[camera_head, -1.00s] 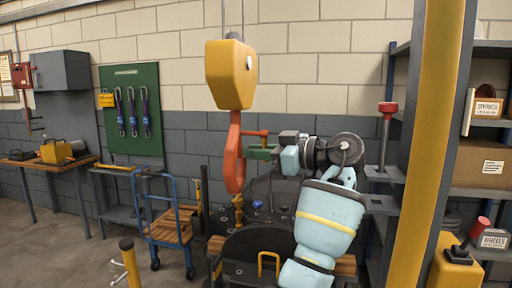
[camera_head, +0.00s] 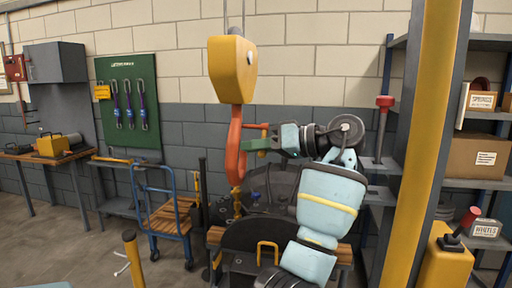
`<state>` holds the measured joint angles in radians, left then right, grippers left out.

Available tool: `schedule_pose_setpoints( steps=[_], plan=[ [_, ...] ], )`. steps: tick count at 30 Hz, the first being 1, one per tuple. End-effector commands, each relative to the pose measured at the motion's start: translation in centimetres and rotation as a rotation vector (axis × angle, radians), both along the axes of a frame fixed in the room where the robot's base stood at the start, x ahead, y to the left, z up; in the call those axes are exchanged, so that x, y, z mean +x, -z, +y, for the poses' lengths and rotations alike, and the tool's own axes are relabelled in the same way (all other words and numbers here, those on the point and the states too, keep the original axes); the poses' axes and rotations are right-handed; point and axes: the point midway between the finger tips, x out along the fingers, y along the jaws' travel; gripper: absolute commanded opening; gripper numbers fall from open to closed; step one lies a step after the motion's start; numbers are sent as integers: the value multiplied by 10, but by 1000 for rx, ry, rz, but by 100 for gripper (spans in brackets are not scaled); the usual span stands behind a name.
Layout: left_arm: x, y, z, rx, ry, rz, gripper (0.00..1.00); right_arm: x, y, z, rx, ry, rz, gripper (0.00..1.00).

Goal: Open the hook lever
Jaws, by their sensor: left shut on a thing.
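A red-orange crane hook (camera_head: 234,158) hangs under a yellow hook block (camera_head: 232,69) in the middle of the head view. A short green lever (camera_head: 256,145) sticks out to the right from the upper part of the hook. A small orange bar (camera_head: 256,126) juts out just above it. My left gripper (camera_head: 275,142) is to the right of the hook, shut on the right end of the green lever. Its fingertips are small and partly hidden by the pale wrist block. My right gripper does not show.
A dark rounded casing (camera_head: 275,187) stands below and behind the hook. A blue cart (camera_head: 167,218) stands at left, beside a yellow post (camera_head: 133,259). A thick yellow column (camera_head: 425,130) and shelves (camera_head: 482,129) bound the right. Floor is open at lower left.

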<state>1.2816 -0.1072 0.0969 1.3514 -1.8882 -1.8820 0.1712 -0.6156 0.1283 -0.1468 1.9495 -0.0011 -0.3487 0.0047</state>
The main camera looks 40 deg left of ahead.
Motion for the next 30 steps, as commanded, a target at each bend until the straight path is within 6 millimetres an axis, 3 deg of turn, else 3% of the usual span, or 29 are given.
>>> schedule_pose_setpoints(
  steps=[15, 16, 20, 30],
  plan=[
    [-1, -1, 0, -8, 0, 16, 0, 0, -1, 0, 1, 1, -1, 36],
    [-1, -1, 0, -8, 0, 16, 14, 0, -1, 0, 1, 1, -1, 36],
    [-1, -1, 0, -8, 0, 15, 31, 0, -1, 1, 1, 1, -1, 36],
    [0, -1, -2, -8, 0, 15, 33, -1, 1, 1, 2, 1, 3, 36]
  ],
)
